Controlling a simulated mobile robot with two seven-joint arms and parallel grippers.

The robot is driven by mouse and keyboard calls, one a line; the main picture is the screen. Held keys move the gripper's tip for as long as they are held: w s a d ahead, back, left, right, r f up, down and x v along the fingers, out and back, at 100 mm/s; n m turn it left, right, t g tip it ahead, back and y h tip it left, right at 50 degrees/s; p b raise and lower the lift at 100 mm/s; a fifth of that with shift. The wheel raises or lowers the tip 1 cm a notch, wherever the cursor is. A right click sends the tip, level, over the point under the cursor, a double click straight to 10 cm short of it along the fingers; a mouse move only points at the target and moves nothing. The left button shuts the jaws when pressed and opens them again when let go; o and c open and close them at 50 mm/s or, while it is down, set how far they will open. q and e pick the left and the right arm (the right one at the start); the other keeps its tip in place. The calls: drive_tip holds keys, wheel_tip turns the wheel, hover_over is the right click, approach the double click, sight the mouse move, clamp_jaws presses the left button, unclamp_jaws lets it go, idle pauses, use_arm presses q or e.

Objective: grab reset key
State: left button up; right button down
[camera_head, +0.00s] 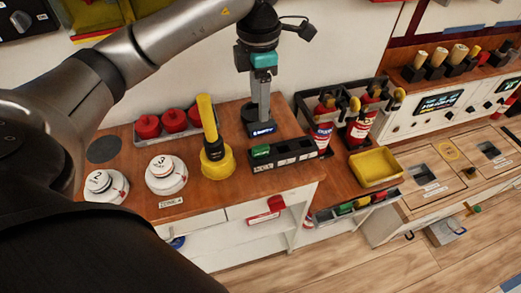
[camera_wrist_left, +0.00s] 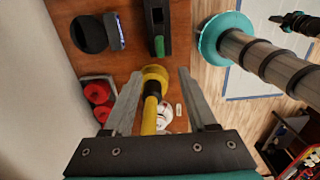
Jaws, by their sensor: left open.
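A yellow-handled piece with a black collar (camera_head: 207,122) stands upright in a round yellow base (camera_head: 217,162) on the wooden bench; it may be the reset key, but no readable label confirms this. It also shows in the left wrist view (camera_wrist_left: 151,100), framed between the fingers. My left gripper (camera_head: 261,112) points down, open and empty, to the right of the yellow handle in the head view. Its two grey fingers (camera_wrist_left: 161,76) are spread apart in the wrist view. A green block (camera_head: 260,150) sits in a black slotted tray (camera_head: 285,155). My right gripper is not identifiable.
Red round knobs (camera_head: 173,119) stand behind on the left, and two white round units (camera_head: 166,174) stand in front of them. A black device with a blue-lit display (camera_head: 262,129) is by the gripper. Red extinguishers (camera_head: 322,125) and a yellow bin (camera_head: 375,167) stand to the right.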

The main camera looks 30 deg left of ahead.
use_arm(q)
hover_over(260, 147)
wheel_tip(260, 147, down, 9)
drive_tip(key=shift+a+f+b, duration=0.1)
drive_tip(key=shift+b, duration=0.25)
drive_tip(key=shift+f, duration=3)
drive_tip(key=shift+c, duration=0.2)
clamp_jaws()
